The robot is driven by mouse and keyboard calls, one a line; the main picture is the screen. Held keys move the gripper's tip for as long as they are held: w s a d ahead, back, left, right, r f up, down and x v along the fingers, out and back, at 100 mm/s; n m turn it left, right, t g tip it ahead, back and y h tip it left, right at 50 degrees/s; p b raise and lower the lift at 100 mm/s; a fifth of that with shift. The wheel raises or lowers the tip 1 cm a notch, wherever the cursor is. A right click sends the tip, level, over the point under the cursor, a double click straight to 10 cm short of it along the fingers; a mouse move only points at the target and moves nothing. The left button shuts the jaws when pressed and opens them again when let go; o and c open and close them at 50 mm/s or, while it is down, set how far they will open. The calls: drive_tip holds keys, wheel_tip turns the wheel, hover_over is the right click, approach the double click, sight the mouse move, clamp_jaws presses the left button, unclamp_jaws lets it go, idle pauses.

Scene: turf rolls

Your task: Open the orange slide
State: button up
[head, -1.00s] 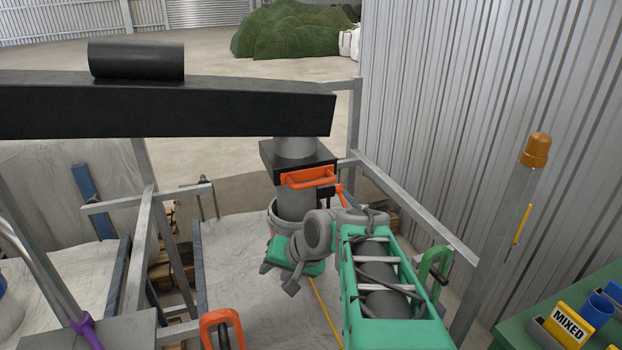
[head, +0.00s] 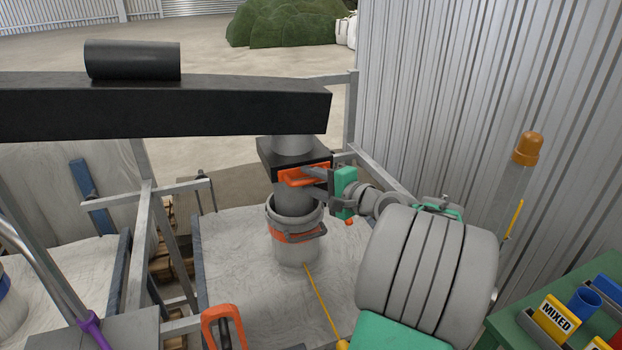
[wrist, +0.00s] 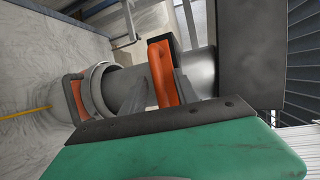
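The orange slide (head: 292,178) is a looped orange handle on the front of a dark square housing (head: 268,160) on a grey vertical pipe. My gripper (head: 313,184) reaches it from the right. Its two grey fingers are spread apart, one at the handle's height and one lower. In the wrist view, the orange slide (wrist: 160,72) shows between the spread fingers (wrist: 165,92). I cannot tell whether either finger touches it. The slide sits close against its housing.
A grey bucket (head: 296,248) with an orange band stands below the pipe. A black beam (head: 160,108) crosses above it. Metal frame rails and a corrugated wall (head: 440,90) stand close on the right. A green table (head: 515,345) holds a MIXED sign (head: 557,317).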

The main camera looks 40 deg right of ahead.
drive_tip(key=shift+c, duration=0.3)
clamp_jaws()
idle(1.2)
